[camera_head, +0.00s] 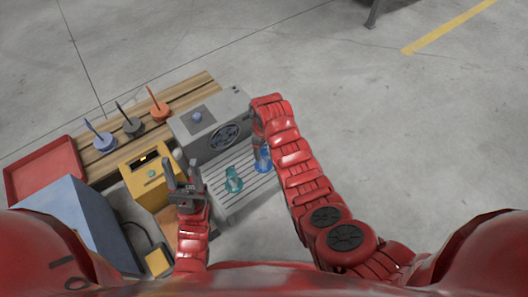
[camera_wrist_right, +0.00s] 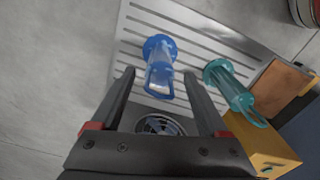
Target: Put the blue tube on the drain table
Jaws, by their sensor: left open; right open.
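The blue tube (camera_head: 263,163) stands on the slatted grey drain table (camera_head: 229,208), near its right edge in the head view. In the right wrist view the blue tube (camera_wrist_right: 160,66) shows its wide base on the slats (camera_wrist_right: 205,38). My right gripper (camera_head: 262,143) is open at the blue tube; in the wrist view its fingers (camera_wrist_right: 159,75) lie on either side of the tube's near end, with gaps visible. A teal tube (camera_head: 233,180) stands beside it on the slats, also in the wrist view (camera_wrist_right: 236,93). My left gripper (camera_head: 181,172) is open and empty, left of the drain table.
A grey box with a fan (camera_head: 208,125) stands behind the drain table. A yellow device (camera_head: 148,172) and blue-grey box (camera_head: 68,208) are to the left. A wooden rack (camera_head: 190,91) carries discs with upright handles. A red tray (camera_head: 43,170) lies far left.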

